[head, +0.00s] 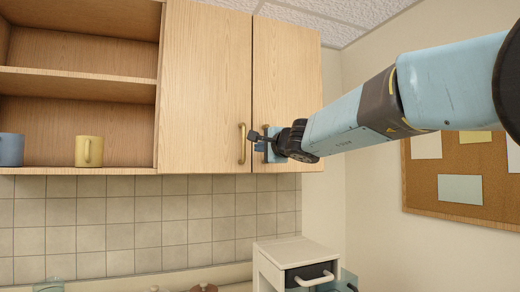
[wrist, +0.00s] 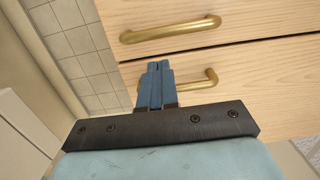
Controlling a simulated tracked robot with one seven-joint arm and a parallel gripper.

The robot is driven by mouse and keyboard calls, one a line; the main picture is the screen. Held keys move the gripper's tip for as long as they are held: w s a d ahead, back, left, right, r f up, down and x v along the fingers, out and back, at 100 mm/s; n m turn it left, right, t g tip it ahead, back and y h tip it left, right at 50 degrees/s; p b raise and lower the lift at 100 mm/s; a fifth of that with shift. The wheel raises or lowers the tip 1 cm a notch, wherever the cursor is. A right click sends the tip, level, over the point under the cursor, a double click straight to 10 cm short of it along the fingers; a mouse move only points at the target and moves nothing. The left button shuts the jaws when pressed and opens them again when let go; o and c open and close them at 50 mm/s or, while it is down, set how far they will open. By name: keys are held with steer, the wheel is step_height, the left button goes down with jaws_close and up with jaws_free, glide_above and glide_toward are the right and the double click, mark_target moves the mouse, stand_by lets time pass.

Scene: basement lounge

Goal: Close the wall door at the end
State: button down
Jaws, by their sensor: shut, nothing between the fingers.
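The end wall door (head: 290,80) is the rightmost pale wood door of the wall cabinet. It looks shut or nearly so; I cannot tell whether a small gap remains. My gripper (head: 257,136) is shut and empty, in front of the door's lower left part, where it covers the handle. In the wrist view my closed blue fingers (wrist: 158,68) overlap one end of that door's brass handle (wrist: 208,82). I cannot tell whether they touch it.
The neighbouring door (head: 205,90) is shut, with its brass handle (head: 242,145) close to my fingers. Open shelves (head: 80,80) hold a blue mug (head: 10,149) and a yellow mug (head: 89,151). A white drawer unit (head: 297,252) stands below. A corkboard (head: 440,180) hangs at right.

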steer(key=s+a, duration=0.4)
steer(key=s, duration=0.5)
steer(key=s+d+f+n+g+h, duration=0.2)
steer(key=s+d+f+n+g, duration=0.1)
steer(key=s+d+f, duration=0.5)
steer(key=s+d+f+n+g+h, duration=0.3)
steer(key=s+d+f, duration=0.5)
steer(key=f, duration=0.5)
steer(key=s+d+f+n+g+h, duration=0.2)
steer(key=s+d+f+n+g, duration=0.2)
steer(key=s+d+f+n, duration=0.2)
steer(key=s+d+f, duration=0.2)
steer(key=s+f, duration=0.2)
steer(key=f, duration=0.1)
steer(key=shift+d+f+n+g+h, duration=0.2)
steer(key=shift+f+n+g+h, duration=0.1)
steer(key=shift+n+h, duration=0.1)
